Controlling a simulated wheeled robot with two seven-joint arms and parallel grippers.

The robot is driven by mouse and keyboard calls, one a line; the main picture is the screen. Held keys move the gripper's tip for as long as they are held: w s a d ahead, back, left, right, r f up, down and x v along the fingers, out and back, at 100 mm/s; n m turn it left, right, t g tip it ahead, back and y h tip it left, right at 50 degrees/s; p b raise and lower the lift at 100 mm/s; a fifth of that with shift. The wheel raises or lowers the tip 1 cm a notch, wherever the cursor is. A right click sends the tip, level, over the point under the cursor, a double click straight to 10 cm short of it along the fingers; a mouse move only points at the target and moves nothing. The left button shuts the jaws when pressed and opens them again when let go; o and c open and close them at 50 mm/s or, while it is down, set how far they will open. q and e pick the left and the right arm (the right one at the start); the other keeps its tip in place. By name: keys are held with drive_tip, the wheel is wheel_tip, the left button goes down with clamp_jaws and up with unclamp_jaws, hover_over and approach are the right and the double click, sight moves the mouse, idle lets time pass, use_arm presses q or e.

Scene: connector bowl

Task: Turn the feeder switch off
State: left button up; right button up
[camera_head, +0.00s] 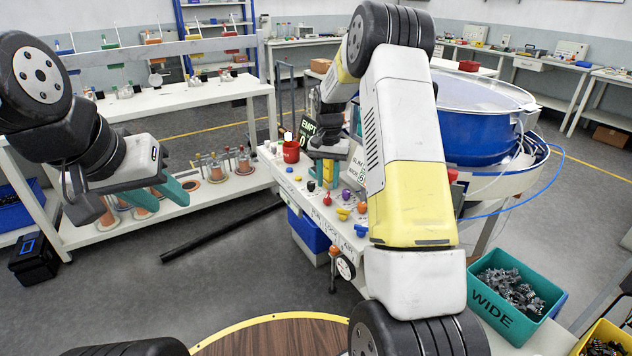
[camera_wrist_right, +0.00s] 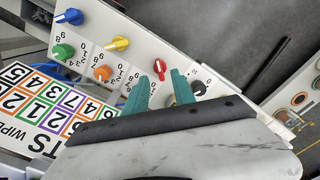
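A white control panel (camera_head: 300,192) in the head view carries several coloured knobs and "RUN", "LOCK" and "AIR" labels. I cannot tell which control is the feeder switch. My right gripper (camera_head: 326,175) is over the panel's far part, its fingers partly hidden. In the right wrist view its green fingers (camera_wrist_right: 160,88) are apart, with nothing clearly held. A red knob (camera_wrist_right: 160,68) shows just beyond the gap between them. A black knob (camera_wrist_right: 198,88) is right of the right finger. My left gripper (camera_head: 160,196) is open and empty, away from the panel at left.
The blue feeder bowl (camera_head: 472,125) stands behind my right arm. A red mug (camera_head: 291,151) and a dark "EMPTY" display (camera_head: 308,131) are at the panel's back. A green "WIDE" bin (camera_head: 488,309) is front right.

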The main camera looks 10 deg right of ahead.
sight(327, 194)
drive_tip(key=shift+f, duration=2.1)
clamp_jaws()
